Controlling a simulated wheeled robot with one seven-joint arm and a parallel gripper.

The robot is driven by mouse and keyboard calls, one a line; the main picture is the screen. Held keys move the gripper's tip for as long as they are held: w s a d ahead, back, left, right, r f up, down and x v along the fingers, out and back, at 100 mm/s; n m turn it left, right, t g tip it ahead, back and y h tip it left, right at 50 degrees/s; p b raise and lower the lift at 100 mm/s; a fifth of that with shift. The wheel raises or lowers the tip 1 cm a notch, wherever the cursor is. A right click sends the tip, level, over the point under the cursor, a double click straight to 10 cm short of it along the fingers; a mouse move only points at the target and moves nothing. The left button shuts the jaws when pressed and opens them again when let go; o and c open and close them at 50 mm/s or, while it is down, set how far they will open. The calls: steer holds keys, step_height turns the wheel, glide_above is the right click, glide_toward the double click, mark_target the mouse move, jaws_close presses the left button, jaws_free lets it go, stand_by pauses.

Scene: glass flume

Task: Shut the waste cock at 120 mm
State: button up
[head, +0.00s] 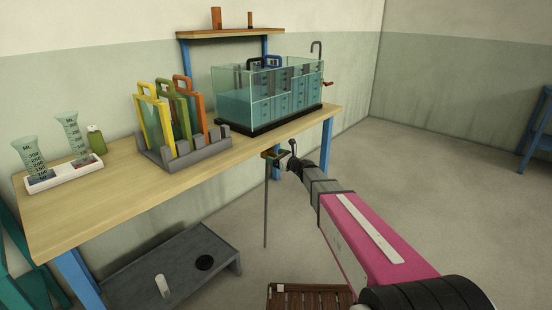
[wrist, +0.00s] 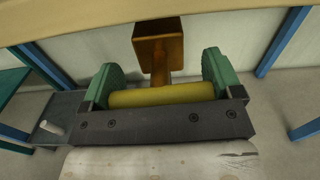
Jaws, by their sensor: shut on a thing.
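A glass tank (head: 267,95) with bluish water stands on the wooden bench. I cannot read a 120 mm mark. Below the bench's front edge is a brass-coloured fitting (head: 270,154), probably the waste cock, with a thin grey pipe (head: 265,210) running down from it. In the wrist view the fitting is an orange-brown block (wrist: 158,42) on a stem, joined to a yellow crossbar handle (wrist: 165,95). My gripper (wrist: 161,73) has its green pads at both ends of the yellow handle and is shut on it. It shows small in the head view (head: 288,162). The handle is mostly hidden there.
Yellow, green and orange framed plates (head: 170,110) stand in a grey rack left of the tank. Measuring glasses (head: 34,160) and a green bottle (head: 97,140) are further left. A low grey platform (head: 180,265) and a slatted wooden board (head: 300,296) lie below. Floor to the right is clear.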

steer(key=shift+m, duration=0.4)
steer(key=o, duration=0.7)
steer(key=shift+o, duration=0.2)
steer(key=v, duration=1.1)
steer(key=shift+a, duration=0.1)
